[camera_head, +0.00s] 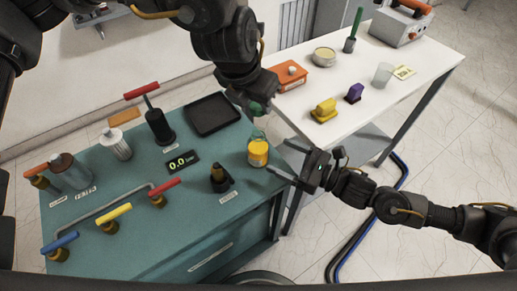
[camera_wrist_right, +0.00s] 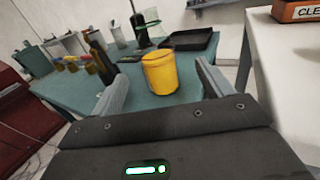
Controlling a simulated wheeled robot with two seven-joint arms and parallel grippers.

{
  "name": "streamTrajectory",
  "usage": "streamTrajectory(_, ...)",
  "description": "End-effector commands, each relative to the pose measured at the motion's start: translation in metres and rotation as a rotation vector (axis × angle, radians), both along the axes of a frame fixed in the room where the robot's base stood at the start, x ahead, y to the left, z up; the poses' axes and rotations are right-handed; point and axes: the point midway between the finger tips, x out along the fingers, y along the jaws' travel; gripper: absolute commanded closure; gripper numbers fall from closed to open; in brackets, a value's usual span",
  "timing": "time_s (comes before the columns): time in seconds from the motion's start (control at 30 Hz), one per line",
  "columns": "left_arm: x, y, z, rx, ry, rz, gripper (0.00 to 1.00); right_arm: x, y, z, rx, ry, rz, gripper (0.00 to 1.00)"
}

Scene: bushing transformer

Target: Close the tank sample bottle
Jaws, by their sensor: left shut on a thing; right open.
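The sample bottle (camera_head: 258,152), with yellow oil, a pale label and clear greenish glass above, stands upright at the teal bench's right edge. It also shows in the right wrist view (camera_wrist_right: 160,74). My left gripper (camera_head: 254,106) is above the bottle, shut on a small dark green piece that looks like the cap (camera_head: 257,109). The cap appears apart from the bottle top; its lower side is hard to make out. My right gripper (camera_head: 281,160) is open to the right of the bottle, fingers pointing at it. In the wrist view the bottle shows between the fingers, beyond their tips.
A small dark fitting (camera_head: 220,178) stands left of the bottle. The white table (camera_head: 351,76) holds an orange box (camera_head: 291,77) and yellow and purple pieces.

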Motion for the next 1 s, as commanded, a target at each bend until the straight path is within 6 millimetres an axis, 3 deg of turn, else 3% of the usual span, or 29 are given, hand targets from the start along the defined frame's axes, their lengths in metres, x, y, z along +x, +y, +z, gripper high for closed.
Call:
streamTrajectory(0.2,0.000,0.000,0.001,-0.001,-0.001,0.000,0.88,0.020,0.037,0.002,0.003,-0.003,0.004,0.21)
streamTrajectory(0.5,0.000,0.000,0.000,-0.001,-0.001,0.000,0.88,0.041,0.075,0.000,0.001,0.000,0.001,0.21)
streamTrajectory(1.0,0.000,0.000,0.001,0.000,-0.001,-0.001,0.88,0.048,0.086,0.000,0.000,0.001,0.001,0.21)
